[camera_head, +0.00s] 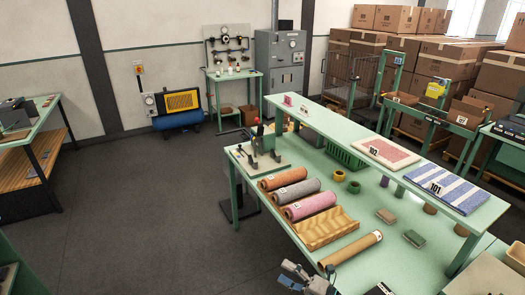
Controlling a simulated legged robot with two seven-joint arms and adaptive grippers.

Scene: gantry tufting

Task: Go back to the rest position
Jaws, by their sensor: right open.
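My right gripper (297,277) is at the bottom edge of the head view, grey, with its fingers apart and nothing seen between them. It is beside the near left edge of the green workbench (385,240), close to the bare cardboard tube (350,250). Its arm is mostly cut off by the frame. My left gripper is not in view.
Rolls in orange (281,175), grey (296,191) and pink (309,206) lie beside a wavy tan rack (327,229). A raised shelf bears a red mat (388,153) and a blue striped mat (442,187). The floor (140,220) at left is clear.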

